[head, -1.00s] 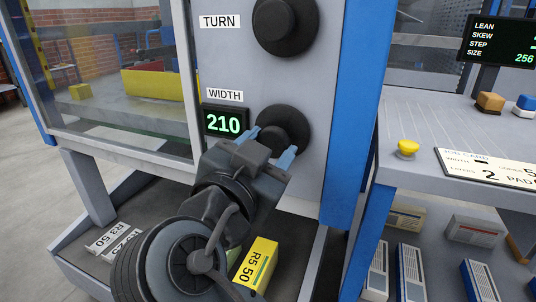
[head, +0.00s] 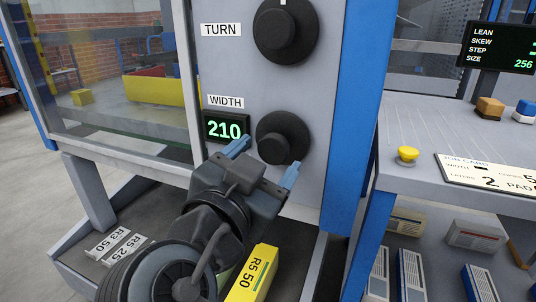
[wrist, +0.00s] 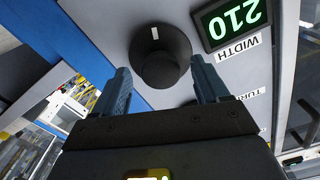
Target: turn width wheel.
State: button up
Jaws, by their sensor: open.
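The black width wheel (head: 283,137) is on the grey panel, under the WIDTH label (head: 225,102) and right of a green display (head: 227,128) reading 210. My gripper (head: 264,160) is open just below and in front of the wheel, with its blue fingers apart. In the wrist view the wheel (wrist: 160,55) lies beyond and between the two fingertips (wrist: 160,80), and a white mark shows on its rim. I see no finger touching the wheel. The wrist view also shows the 210 display (wrist: 231,20).
The TURN wheel (head: 285,30) is above on the same panel. A blue post (head: 352,110) stands right of the panel, then a side table (head: 420,125) with a yellow button (head: 407,155). A yellow R5 50 block (head: 252,273) lies below, near my arm.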

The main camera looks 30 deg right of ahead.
jog(key=p+v, duration=0.1)
jog(key=v, duration=0.5)
jog(key=shift+s+f, duration=0.1)
dwell(0.3)
notch_tip(320, 180, down, 18)
jog(key=s+d+n+t+y, duration=0.25)
jog(key=n+y, duration=0.55)
jog(key=n, duration=0.4)
jog(key=s+f+n+y, duration=0.2)
jog(key=s+f+y, duration=0.15)
jog(key=s, duration=0.55)
jog(key=s+f+n+y, duration=0.2)
jog(key=s+f+y, duration=0.15)
jog(key=s, duration=0.45)
jog(key=s+d+r+m+t, duration=0.15)
jog(key=s+d+r, duration=0.25)
jog(key=s+r, duration=0.4)
notch_tip(320, 180, up, 30)
jog(key=s+p, duration=0.1)
jog(key=p, duration=3)
jog(key=shift+s+f, duration=0.2)
jog(key=shift+f, duration=0.05)
